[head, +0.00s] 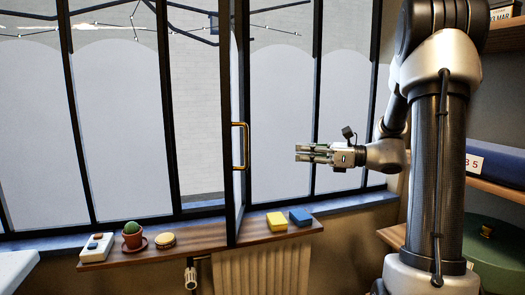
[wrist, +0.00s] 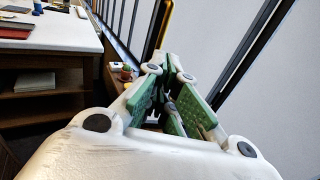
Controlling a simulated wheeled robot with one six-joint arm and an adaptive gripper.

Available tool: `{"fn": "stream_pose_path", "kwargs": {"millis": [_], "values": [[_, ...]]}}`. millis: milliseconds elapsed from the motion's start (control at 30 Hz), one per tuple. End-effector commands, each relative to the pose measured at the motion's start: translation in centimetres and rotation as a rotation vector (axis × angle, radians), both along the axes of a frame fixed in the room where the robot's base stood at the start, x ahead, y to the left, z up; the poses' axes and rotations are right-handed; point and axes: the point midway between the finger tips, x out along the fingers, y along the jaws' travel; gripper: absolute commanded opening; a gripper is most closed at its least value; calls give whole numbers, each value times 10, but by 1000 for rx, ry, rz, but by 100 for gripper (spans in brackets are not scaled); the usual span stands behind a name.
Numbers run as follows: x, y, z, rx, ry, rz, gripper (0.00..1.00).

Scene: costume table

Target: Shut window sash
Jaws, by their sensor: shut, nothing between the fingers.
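The window sash (head: 226,100) stands swung inward, seen nearly edge-on in the head view, with an opening to its left. Its upright brass handle (head: 246,146) is at mid-height on the frame. The handle also shows at the top of the wrist view (wrist: 166,22), just beyond the fingertips. My gripper (head: 298,153) is right of the sash, pointing left towards it at about handle height. Its fingers are shut and empty. In the head view a gap shows between fingertips and handle; the wrist view does not settle the exact distance.
A radiator (head: 262,270) is underneath. Shelves (head: 500,190) stand at right.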

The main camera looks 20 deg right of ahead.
Motion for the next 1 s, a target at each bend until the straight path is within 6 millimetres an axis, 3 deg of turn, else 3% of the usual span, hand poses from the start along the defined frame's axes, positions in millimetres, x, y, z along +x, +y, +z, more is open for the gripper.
{"fn": "stream_pose_path", "kwargs": {"millis": [167, 700, 1000], "values": [[8, 15, -1, 5, 11, 4, 0], [63, 104, -2, 3, 10, 4, 0], [73, 119, -2, 3, 10, 1, 0]]}}
